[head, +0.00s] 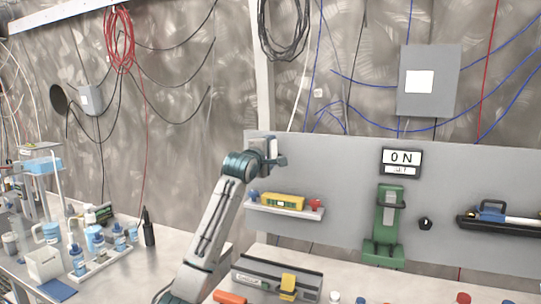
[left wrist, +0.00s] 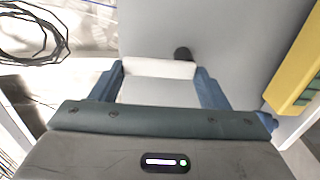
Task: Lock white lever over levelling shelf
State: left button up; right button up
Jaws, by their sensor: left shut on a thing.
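The white lever (left wrist: 158,68) lies level across the gap between the two blue fingers of my left gripper (left wrist: 160,80) in the left wrist view. The gripper is shut on it. A dark round knob (left wrist: 183,54) sits on the grey panel just behind the lever. In the head view my left gripper (head: 277,158) is at the panel's upper left, above the levelling shelf (head: 283,211), and mostly hides the lever. A yellow spirit level (head: 283,202) lies on the shelf, and its edge shows at the right in the wrist view (left wrist: 298,70). My right gripper is out of view.
On the grey panel (head: 340,165) are an ON sign (head: 401,158), a green stand (head: 388,225) and a dark rack (head: 500,222) at right. A grey box (head: 277,277) stands on the bench below. Bottles and a rack (head: 100,262) fill the left bench.

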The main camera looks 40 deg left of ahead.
pick_arm(q)
jog(key=shift+r, duration=0.3)
jog(key=o, duration=0.9)
jog(key=shift+f, duration=0.15)
pick_arm(e)
jog(key=shift+s+a+f, duration=0.1)
jog(key=shift+s+a, duration=0.1)
jog(key=shift+a, duration=0.2)
pick_arm(q)
jog(key=b+v, duration=0.4)
jog(key=v, duration=0.7)
pick_arm(e)
jog(key=w+r, duration=0.1)
jog(key=w, duration=0.6)
pick_arm(q)
jog(key=shift+w, duration=0.1)
pick_arm(e)
jog(key=shift+w+r, duration=0.1)
jog(key=shift+r, duration=0.05)
